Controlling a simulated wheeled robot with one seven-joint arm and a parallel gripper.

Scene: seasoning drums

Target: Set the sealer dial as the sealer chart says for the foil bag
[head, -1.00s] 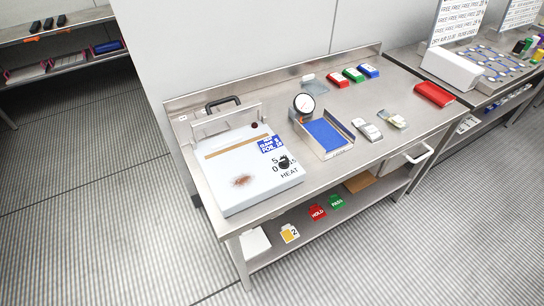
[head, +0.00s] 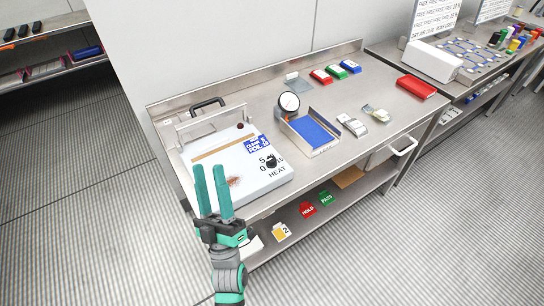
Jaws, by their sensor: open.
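The white sealer (head: 240,168) sits at the left end of the steel bench, with a black handle (head: 207,104) behind it. Its black dial (head: 271,161) is on the front right of its top, with the numbers 5 and 0 and the word HEAT beside it; the pointer setting is too small to read. The blue sealer chart (head: 257,143) lies on the sealer's top, its text mostly too small to read. My gripper (head: 213,187) is open and empty, pointing up in the picture at the sealer's front left, left of the dial. I cannot make out a foil bag for certain.
Small packets (head: 352,124), coloured boxes (head: 335,71) and a red case (head: 416,87) are further right. HOLD (head: 307,209) and PASS (head: 326,198) tags hang below the bench edge.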

